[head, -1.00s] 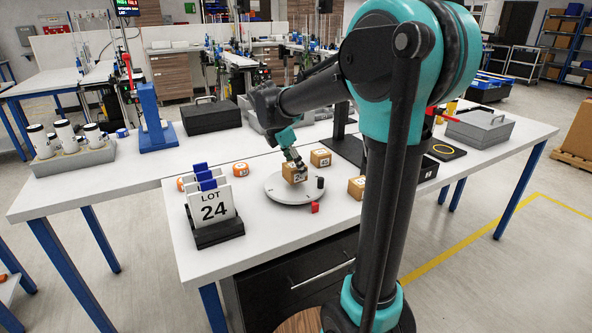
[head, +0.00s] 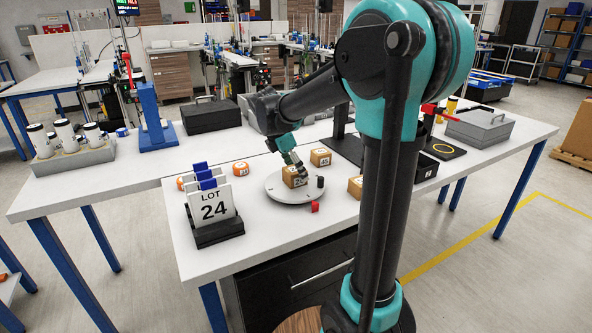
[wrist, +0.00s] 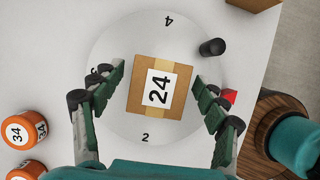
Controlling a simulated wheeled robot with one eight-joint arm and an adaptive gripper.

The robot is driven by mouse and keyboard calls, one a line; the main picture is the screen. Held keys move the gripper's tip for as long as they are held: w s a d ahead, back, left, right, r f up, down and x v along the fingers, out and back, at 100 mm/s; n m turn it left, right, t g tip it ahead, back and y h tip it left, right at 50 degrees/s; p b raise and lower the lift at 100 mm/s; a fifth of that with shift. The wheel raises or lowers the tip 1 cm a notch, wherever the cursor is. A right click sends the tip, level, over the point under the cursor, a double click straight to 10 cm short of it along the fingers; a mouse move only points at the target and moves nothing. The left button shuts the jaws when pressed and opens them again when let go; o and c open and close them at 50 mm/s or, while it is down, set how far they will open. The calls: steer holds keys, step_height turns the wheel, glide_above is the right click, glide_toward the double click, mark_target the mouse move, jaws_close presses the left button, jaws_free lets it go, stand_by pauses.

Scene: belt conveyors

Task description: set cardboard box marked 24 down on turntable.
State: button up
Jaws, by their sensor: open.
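The cardboard box marked 24 (wrist: 159,88) sits on the round turntable (wrist: 115,120), near its middle in the wrist view, label up. In the head view the box (head: 293,177) rests on the pale turntable (head: 281,196). My gripper (wrist: 155,92) is open, with one green finger on each side of the box and a gap showing on both sides. In the head view my gripper (head: 297,168) is just above and beside the box, and its fingers are partly hidden.
Orange cylinders (wrist: 17,130) stand to the left. Another box (head: 320,157) is behind, and one (head: 355,187) is right, partly behind my arm. A LOT 24 card holder (head: 214,203) stands left.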

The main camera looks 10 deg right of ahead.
steer(key=v, duration=1.2)
